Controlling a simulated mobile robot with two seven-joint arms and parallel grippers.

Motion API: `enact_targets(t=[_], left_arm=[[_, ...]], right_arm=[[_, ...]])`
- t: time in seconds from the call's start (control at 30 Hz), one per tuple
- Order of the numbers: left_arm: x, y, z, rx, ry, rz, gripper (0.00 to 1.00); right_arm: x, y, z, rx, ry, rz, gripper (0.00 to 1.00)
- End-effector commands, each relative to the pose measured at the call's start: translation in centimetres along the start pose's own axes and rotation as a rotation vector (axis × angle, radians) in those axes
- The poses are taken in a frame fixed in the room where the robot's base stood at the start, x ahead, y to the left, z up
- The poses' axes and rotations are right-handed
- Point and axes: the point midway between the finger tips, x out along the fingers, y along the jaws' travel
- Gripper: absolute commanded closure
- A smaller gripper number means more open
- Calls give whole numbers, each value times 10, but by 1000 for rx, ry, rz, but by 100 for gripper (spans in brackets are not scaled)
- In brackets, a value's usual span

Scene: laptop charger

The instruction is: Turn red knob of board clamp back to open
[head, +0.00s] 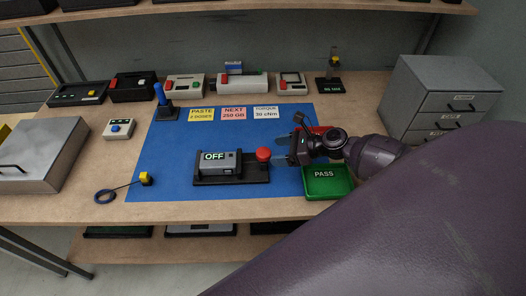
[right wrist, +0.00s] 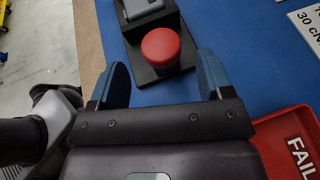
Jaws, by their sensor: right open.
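The red knob (head: 263,155) sits at the right end of the black board clamp (head: 232,178) on the blue mat. A grey device marked OFF (head: 216,161) lies in the clamp. My right gripper (head: 281,159) is just right of the knob. In the right wrist view the knob (right wrist: 161,47) stands ahead of the two open blue fingers (right wrist: 163,82), roughly between their lines and a little beyond the tips. Nothing is held. Whether a finger touches the knob I cannot tell. My left gripper is not in view.
A green PASS tray (head: 327,188) lies below my right wrist. A red FAIL tray (right wrist: 290,140) is close by the right finger. A drawer cabinet (head: 440,95) stands right. The mat left of the clamp is mostly clear.

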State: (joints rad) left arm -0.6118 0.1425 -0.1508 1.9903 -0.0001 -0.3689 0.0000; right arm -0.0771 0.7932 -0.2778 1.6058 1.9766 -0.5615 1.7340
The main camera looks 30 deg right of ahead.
Motion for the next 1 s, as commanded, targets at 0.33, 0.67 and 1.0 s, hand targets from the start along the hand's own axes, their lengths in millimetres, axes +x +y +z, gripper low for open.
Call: enact_targets(t=[0.33, 0.67, 1.0], left_arm=[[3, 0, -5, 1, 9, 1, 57], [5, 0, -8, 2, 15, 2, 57], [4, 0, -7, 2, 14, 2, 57]], right_arm=[[47, 0, 0, 0, -1, 0, 27], [55, 0, 0, -1, 1, 0, 27], [55, 0, 0, -1, 0, 0, 62]])
